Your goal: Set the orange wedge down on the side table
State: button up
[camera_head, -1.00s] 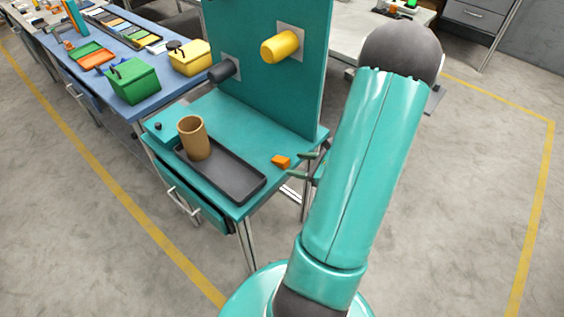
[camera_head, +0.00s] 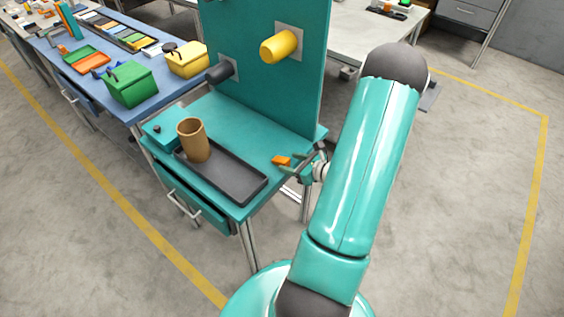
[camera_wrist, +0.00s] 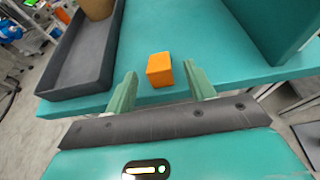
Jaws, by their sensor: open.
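The orange wedge (camera_head: 281,160) appears to rest on the teal side table (camera_head: 250,128), close to its right edge. In the wrist view the wedge (camera_wrist: 160,69) is on the teal top (camera_wrist: 205,40), just beyond and between my fingertips. My gripper (camera_wrist: 158,84) is open, with a gap visible between each finger and the wedge. In the head view my gripper (camera_head: 298,168) is at the table's right edge, beside the wedge, and partly hidden by my arm.
A black tray (camera_head: 232,178) with a brown cup (camera_head: 193,141) is on the table's left part. An upright teal panel (camera_head: 265,75) with yellow (camera_head: 279,46) and dark (camera_head: 221,72) pegs stands behind. Bare tabletop lies between tray and panel. A blue bench (camera_head: 150,100) holds bins at the left.

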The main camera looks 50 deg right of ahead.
aim_at(282, 159)
jog(key=x, duration=0.4)
jog(key=shift+w+f, duration=0.1)
jog(key=shift+w, duration=0.25)
jog(key=shift+a, duration=0.1)
jog(key=c, duration=1.1)
jog(key=shift+c, duration=0.2)
jog(key=shift+r, duration=0.8)
jog(key=s+a+r, duration=0.3)
jog(key=s+r, duration=0.8)
jog(key=s, duration=0.2)
jog(key=shift+s+r, duration=0.2)
